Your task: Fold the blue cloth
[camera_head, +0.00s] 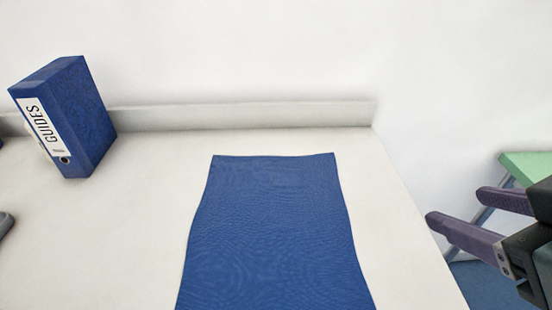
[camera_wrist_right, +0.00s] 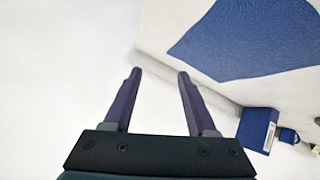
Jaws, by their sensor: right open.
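The blue cloth (camera_head: 270,230) lies flat and spread out on the white table, its far edge short of the table's back ledge. Its near end runs out of the bottom of the head view. It also shows in the right wrist view (camera_wrist_right: 245,40) at the upper right. My right gripper (camera_head: 452,205) is open and empty, to the right of the cloth and beyond the table's right edge. In the right wrist view its two purple fingers (camera_wrist_right: 158,72) are apart with nothing between them. My left gripper is not in view.
A blue binder (camera_head: 80,115) labelled GUIDES stands at the table's back left; it shows in the wrist view (camera_wrist_right: 257,130). A raised ledge (camera_head: 240,115) runs along the back of the white table (camera_head: 400,240). A green-topped item (camera_head: 527,166) stands off the table at right.

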